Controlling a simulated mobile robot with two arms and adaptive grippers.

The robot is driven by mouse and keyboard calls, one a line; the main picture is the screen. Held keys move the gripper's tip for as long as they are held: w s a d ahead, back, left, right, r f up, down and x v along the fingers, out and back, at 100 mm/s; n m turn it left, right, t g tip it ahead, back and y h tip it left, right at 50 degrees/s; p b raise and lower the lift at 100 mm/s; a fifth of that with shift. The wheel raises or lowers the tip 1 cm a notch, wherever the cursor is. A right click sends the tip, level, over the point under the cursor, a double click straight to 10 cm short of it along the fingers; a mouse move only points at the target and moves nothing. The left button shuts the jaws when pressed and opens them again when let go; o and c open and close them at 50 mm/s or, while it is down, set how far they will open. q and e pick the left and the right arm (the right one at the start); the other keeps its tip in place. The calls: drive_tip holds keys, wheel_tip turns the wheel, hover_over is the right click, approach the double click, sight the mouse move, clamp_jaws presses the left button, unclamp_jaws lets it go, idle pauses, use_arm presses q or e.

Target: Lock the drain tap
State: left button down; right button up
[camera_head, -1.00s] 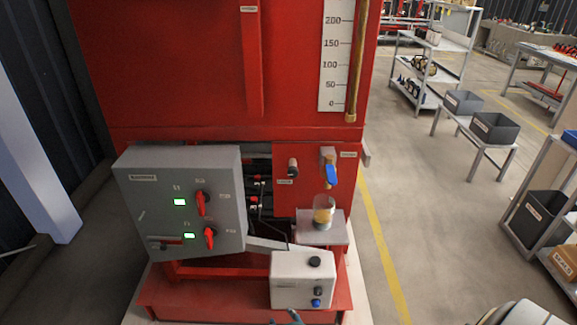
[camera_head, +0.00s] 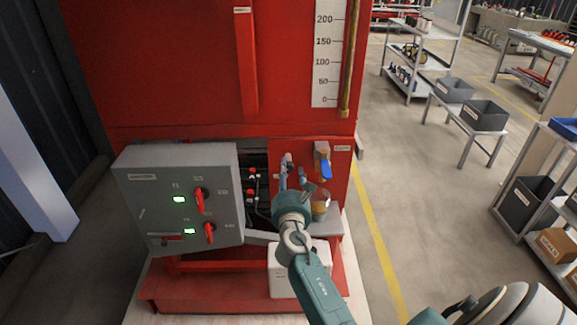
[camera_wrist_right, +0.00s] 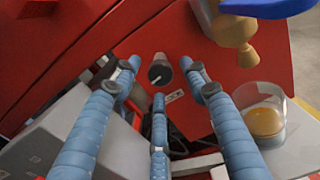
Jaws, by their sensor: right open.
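The drain tap (camera_head: 322,163) is a brass valve with a blue lever on the red panel. The lever hangs downward. In the right wrist view, its brass body (camera_wrist_right: 232,28) and part of the blue lever (camera_wrist_right: 265,8) show at the top right. A short dark round knob (camera_wrist_right: 160,72) sticks out of the panel left of the tap. My right gripper (camera_head: 294,178) is open, its fingers spread and pointing at the knob. In the wrist view the fingertips (camera_wrist_right: 161,80) lie around the knob in the picture; contact cannot be told. My left gripper is out of view.
A clear cup (camera_head: 320,203) with amber contents stands below the tap on a grey ledge. A grey control box (camera_head: 180,205) with red switches is left of my arm. A white box (camera_head: 283,272) is partly hidden behind my arm.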

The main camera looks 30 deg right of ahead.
sight(289, 169)
drive_tip(key=shift+x, duration=1.85)
